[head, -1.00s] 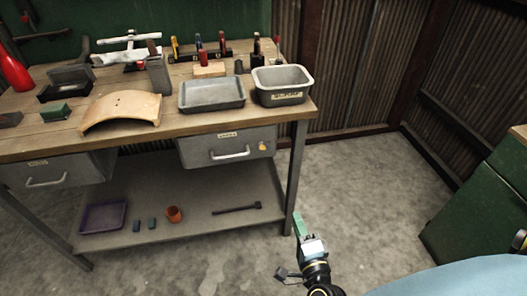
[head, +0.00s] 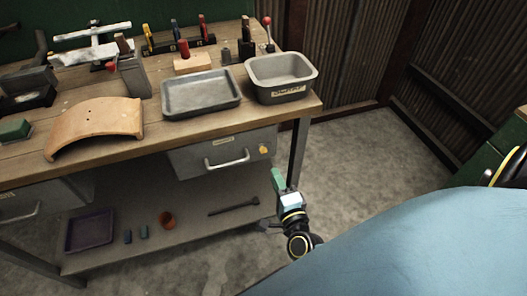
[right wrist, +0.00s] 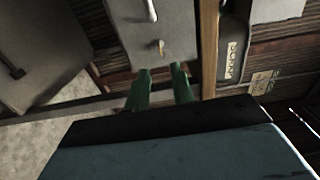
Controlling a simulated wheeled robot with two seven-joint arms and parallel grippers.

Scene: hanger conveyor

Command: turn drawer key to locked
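The drawer key (head: 264,149) is a small yellow piece on the front of the grey right-hand drawer (head: 194,158), right of the drawer's handle. In the right wrist view the key (right wrist: 161,46) sticks out from the drawer face, just beyond my fingertips. My right gripper (head: 278,180) is below and a little right of the key in the head view, apart from it. In the right wrist view its two green fingers (right wrist: 163,72) are spread with nothing between them. The key's exact angle is too small to read. My left gripper is not in view.
The workbench (head: 210,124) carries a shallow grey tray (head: 200,109), a deep grey bin (head: 262,95) and a curved wooden piece (head: 95,120). A bench leg (head: 297,155) stands close to my right gripper. The lower shelf (head: 190,215) holds small items.

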